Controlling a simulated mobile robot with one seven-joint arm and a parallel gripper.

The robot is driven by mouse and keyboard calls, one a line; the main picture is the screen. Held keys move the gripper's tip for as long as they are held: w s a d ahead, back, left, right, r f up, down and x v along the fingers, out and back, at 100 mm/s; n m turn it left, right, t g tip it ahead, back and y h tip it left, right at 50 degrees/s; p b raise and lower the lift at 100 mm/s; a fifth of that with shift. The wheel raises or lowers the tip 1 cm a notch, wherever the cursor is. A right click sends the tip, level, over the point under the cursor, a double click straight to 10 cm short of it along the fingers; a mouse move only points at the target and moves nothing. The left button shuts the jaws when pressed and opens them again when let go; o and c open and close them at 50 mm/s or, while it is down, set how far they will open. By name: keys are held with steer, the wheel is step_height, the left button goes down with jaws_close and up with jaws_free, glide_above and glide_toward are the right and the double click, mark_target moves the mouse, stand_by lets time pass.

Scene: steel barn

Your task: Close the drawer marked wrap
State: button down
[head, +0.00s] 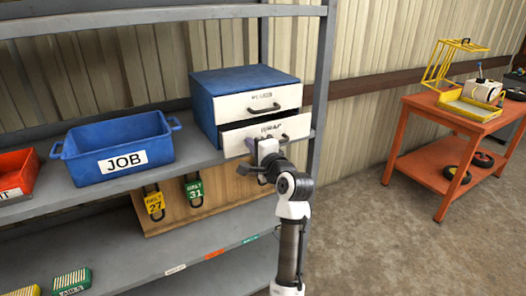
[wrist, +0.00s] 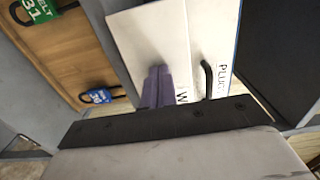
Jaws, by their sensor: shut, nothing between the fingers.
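A blue drawer cabinet (head: 206,104) stands on the upper shelf, with two white drawer fronts. The lower drawer, marked wrap (head: 297,128), sticks out a little past the upper one, so it is partly open. The upper drawer, marked plugs (head: 284,97), looks shut. My gripper (head: 254,144) is shut and empty, right in front of the wrap drawer. In the wrist view my gripper's fingertips (wrist: 158,75) lie against or very near the wrap front (wrist: 140,35); I cannot tell whether they touch.
A blue bin marked JOB (head: 95,142) and a red bin (head: 18,172) stand left on the shelf (head: 195,158). A grey shelf post (head: 321,90) rises close right of the cabinet. An orange cart (head: 428,170) stands right.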

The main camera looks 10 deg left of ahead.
mark_target(244, 135)
steer(key=x, duration=0.5)
steer(key=shift+w+a+p, duration=0.2)
steer(key=shift+w+p, duration=0.1)
steer(key=shift+r, duration=0.25)
steer(key=shift+r, duration=0.1)
